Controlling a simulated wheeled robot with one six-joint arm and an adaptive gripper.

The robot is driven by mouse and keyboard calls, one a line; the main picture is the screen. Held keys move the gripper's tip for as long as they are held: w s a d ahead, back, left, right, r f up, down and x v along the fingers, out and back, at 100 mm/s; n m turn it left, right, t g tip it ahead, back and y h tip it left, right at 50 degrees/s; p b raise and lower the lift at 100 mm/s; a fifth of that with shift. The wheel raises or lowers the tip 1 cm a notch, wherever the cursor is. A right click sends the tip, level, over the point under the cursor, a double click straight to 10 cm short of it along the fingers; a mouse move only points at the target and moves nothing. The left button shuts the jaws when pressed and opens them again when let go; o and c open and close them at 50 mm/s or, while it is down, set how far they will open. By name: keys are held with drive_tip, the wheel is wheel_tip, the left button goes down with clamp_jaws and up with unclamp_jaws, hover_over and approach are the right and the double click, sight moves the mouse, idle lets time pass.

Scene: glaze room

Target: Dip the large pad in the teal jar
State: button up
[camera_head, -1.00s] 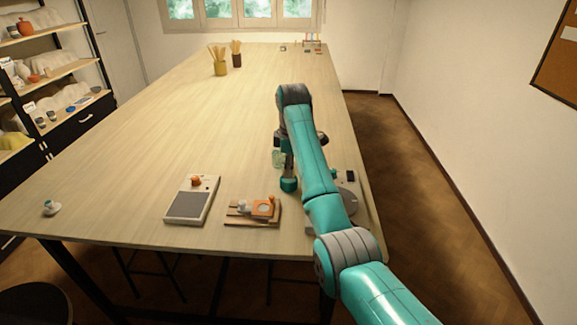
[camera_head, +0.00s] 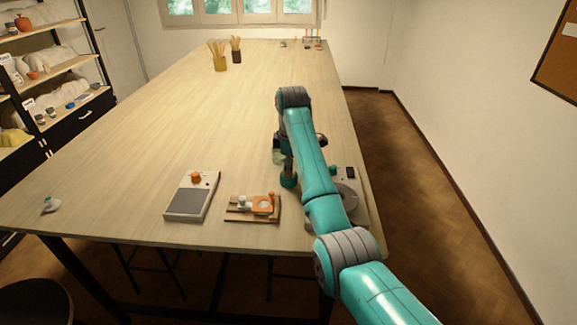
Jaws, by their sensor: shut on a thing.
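The teal jar (camera_head: 289,181) stands near the right side of the table, just left of my arm. My gripper (camera_head: 287,157) is directly above it, partly hidden by my arm. It is shut on a dark, upright thing that reaches down to the jar's mouth. This appears to be the large pad, but its lower end is hidden, and I cannot tell whether it is inside the jar. A pale green, glassy jar (camera_head: 278,157) shows just behind and left of the gripper.
A grey-topped device with an orange knob (camera_head: 196,178) and a wooden board with orange and white parts (camera_head: 252,216) lie at the front. A round grey plate (camera_head: 347,193) is partly behind my arm. Tool pots (camera_head: 220,62) stand far back. The table's left middle is clear.

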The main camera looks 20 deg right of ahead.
drive_tip(key=shift+f, duration=0.35)
drive_tip(key=shift+s+f, duration=0.15)
drive_tip(key=shift+f, duration=0.4)
drive_tip(key=shift+s+d+f, duration=0.1)
drive_tip(key=shift+f, duration=0.35)
idle(0.6)
drive_tip(key=shift+c, duration=0.7)
drive_tip(key=shift+r, duration=0.1)
clamp_jaws()
drive_tip(key=shift+w+r, duration=0.15)
drive_tip(key=shift+r, duration=1.4)
drive_tip(key=shift+w+r, duration=0.1)
drive_tip(key=shift+r, duration=1.4)
